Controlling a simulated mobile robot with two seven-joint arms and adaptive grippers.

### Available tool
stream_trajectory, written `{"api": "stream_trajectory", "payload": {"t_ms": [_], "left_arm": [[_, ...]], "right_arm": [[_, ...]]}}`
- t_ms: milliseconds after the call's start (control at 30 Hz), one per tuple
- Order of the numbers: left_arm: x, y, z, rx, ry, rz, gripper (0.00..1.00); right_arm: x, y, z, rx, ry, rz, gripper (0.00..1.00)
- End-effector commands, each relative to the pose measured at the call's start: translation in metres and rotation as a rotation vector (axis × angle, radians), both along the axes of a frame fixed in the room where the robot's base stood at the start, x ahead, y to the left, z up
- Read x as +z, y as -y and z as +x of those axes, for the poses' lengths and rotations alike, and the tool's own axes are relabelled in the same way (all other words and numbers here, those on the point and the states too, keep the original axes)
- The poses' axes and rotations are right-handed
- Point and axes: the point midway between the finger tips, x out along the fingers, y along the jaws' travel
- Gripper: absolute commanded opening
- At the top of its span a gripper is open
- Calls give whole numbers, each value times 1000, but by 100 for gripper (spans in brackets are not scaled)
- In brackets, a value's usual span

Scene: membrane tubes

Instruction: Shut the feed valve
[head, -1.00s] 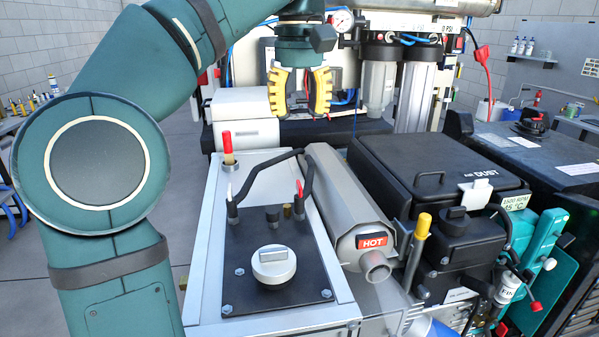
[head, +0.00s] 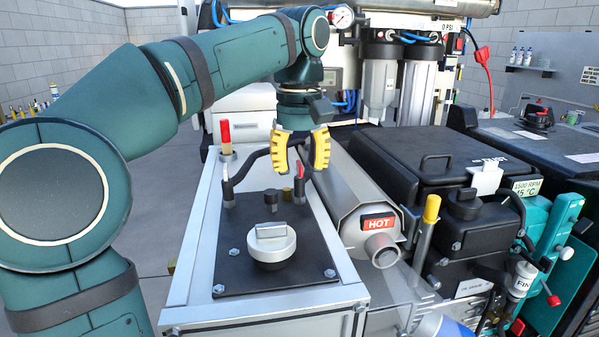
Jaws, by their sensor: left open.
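My left gripper (head: 300,163) hangs fingers down, open and empty, with its yellow pads spread. It appears above the far end of a black plate (head: 235,271) on a grey box, near a small red-tipped post (head: 300,171). A round pale knob with a raised bar (head: 271,242) sits at the plate's near end, apart from the gripper. A red handle (head: 224,132) stands upright at the box's far left. No label shows which of these is the feed valve. My right gripper is out of view.
A grey cylinder with a HOT label (head: 377,223) lies right of the box. A black engine housing (head: 430,165) and a yellow-topped handle (head: 431,209) stand beyond it. Filter housings (head: 381,85) and a gauge (head: 341,16) are behind.

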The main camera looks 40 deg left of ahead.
Motion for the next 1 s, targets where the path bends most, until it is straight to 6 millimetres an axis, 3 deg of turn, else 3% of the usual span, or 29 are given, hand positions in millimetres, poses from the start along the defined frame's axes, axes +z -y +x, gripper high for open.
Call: {"api": "stream_trajectory", "payload": {"t_ms": [367, 467, 500, 1000], "left_arm": [[-4, 0, 0, 0, 0, 0, 39], [-4, 0, 0, 0, 0, 0, 4], [-4, 0, 0, 0, 0, 0, 0], [-3, 0, 0, -67, -2, 0, 0]], "right_arm": [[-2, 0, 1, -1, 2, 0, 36], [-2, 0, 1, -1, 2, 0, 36], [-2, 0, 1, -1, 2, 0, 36], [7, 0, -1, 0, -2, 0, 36]]}}
